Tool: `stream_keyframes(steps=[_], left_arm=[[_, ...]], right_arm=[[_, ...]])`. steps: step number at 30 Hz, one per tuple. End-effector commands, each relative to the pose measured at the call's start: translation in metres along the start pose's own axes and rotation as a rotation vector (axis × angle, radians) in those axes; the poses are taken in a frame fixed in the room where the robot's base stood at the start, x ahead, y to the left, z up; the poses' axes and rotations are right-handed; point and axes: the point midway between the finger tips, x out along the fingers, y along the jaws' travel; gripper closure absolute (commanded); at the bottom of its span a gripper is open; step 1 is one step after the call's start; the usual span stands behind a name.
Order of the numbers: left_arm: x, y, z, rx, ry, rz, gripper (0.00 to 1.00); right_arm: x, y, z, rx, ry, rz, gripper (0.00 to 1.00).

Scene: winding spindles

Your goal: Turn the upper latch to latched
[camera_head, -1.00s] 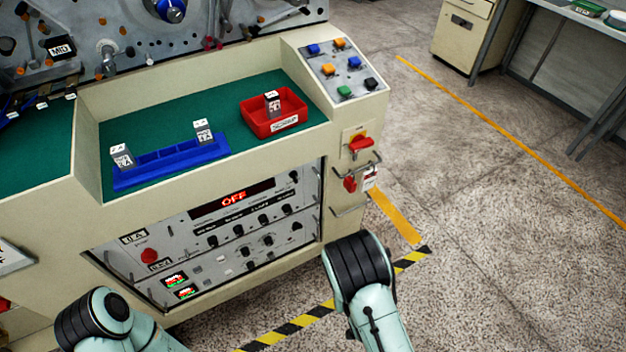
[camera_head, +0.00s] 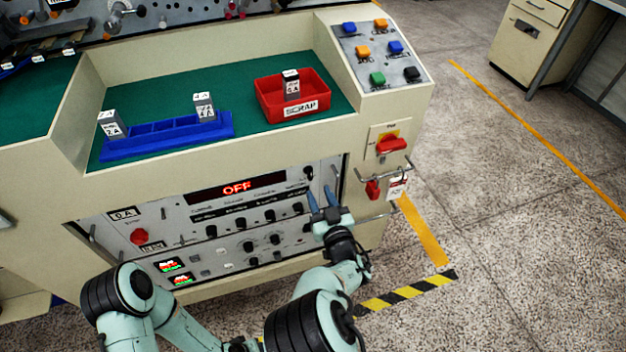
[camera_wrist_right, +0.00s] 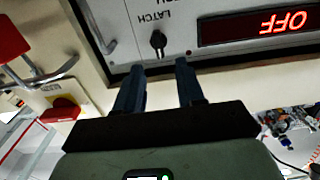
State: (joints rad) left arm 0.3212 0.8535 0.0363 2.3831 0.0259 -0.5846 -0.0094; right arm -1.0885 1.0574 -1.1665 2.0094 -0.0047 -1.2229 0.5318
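The upper latch is a small black knob (camera_head: 309,172) at the upper right of the grey panel, right of the red OFF display (camera_head: 237,188). In the right wrist view, the knob (camera_wrist_right: 157,41) sits beside an upside-down LATCH label (camera_wrist_right: 154,17). I cannot read which position it points to. My right gripper (camera_head: 320,194) is in front of the panel, just below the knob. In the right wrist view its fingers (camera_wrist_right: 160,70) are apart and empty, with the knob beyond their gap and no visible contact. My left arm shows at lower left, but its gripper is out of view.
Metal handles (camera_head: 340,180) flank the panel's right edge near my right gripper. A red rotary switch (camera_head: 391,145) and a red padlock-like part (camera_head: 373,190) are to the right. A blue rack (camera_head: 165,137) and red scrap bin (camera_head: 270,98) stand above on the green shelf.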

Motion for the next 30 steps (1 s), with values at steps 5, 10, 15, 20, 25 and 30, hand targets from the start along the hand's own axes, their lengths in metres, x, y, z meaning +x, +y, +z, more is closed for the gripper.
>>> stream_keyframes(steps=[5, 10, 15, 20, 25, 30], left_arm=[[0.012, -0.004, -0.013, -0.003, 0.038, -0.004, 0.57], [0.018, -0.011, -0.006, -0.010, 0.019, -0.015, 0.57], [0.020, -0.014, -0.002, -0.013, 0.003, -0.021, 0.57], [0.020, -0.015, -0.001, -0.014, 0.001, -0.022, 0.57], [0.020, -0.015, -0.001, -0.014, 0.001, -0.022, 0.57], [0.020, -0.015, -0.001, -0.014, 0.002, -0.022, 0.57]], right_arm=[[0.037, 0.000, 0.003, -0.003, 0.000, -0.001, 0.62], [0.058, 0.001, 0.003, -0.001, -0.002, 0.001, 0.62], [0.067, 0.001, 0.001, 0.000, -0.002, 0.002, 0.62], [0.068, 0.001, 0.001, 0.000, -0.002, 0.002, 0.62], [0.068, 0.001, 0.001, 0.000, -0.002, 0.002, 0.81], [0.068, 0.001, 0.001, 0.001, -0.002, 0.002, 1.00]])
